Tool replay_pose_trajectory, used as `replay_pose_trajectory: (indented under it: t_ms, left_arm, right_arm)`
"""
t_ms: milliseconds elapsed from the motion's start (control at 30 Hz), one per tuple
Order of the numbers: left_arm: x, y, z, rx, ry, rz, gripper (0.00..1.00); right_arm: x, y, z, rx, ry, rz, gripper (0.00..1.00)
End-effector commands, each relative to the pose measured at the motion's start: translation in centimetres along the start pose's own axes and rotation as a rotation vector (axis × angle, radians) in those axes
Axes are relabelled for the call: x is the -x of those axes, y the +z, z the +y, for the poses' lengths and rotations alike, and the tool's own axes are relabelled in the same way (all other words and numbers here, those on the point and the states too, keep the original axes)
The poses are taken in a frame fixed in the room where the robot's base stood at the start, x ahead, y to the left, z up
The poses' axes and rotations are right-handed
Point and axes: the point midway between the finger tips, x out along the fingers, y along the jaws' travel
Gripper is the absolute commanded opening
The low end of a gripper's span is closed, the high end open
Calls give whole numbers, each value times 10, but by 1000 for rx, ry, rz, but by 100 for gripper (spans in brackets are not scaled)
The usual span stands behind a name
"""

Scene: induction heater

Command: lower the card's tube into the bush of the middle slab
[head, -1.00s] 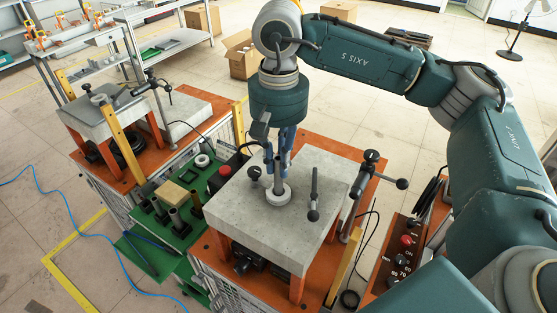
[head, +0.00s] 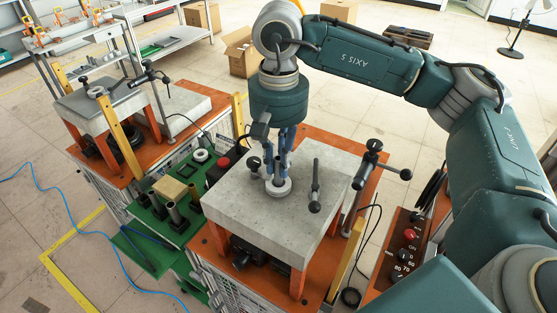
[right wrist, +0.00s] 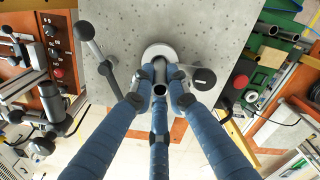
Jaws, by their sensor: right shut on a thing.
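The middle slab (head: 240,205) is a grey concrete block on orange legs. Its bush (head: 278,189) is a pale ring on the top; in the right wrist view the bush (right wrist: 157,49) lies beyond the tube. My right gripper (head: 279,172) has its blue fingers shut on a grey metal tube (right wrist: 160,72), held roughly upright at the bush. The fingertips are close above the slab. The tube's lower end is at the bush's mouth, but the fingers hide how deep it sits. I cannot read a card in these frames. My left gripper is not in view.
A black-knobbed pin (head: 254,165) and a black-ended handle (head: 315,187) stand on the slab near the bush. A clamp post (head: 370,165) rises at its right. A green board (head: 150,215) with several tubes is at left. Another slab (head: 95,101) stands further left.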

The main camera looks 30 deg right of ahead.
Motion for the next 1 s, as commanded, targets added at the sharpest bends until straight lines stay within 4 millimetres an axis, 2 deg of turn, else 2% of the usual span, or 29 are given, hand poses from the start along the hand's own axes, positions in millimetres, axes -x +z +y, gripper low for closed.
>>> replay_pose_trajectory:
  t_ms: [133,333,367,467,800,867,1000]
  left_arm:
    - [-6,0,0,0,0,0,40]
    - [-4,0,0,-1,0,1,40]
    - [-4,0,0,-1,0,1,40]
    - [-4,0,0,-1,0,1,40]
    - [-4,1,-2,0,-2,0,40]
    - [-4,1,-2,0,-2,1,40]
    - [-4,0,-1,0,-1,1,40]
  right_arm:
    - [-6,0,0,0,0,1,0]
    - [-4,0,0,0,0,1,0]
    - [-4,0,0,0,0,1,17]
    - [-4,0,0,0,0,1,37]
    - [-2,0,0,0,-1,1,37]
    - [3,0,-1,0,-2,2,37]
    - [25,-1,-1,1,-2,3,37]
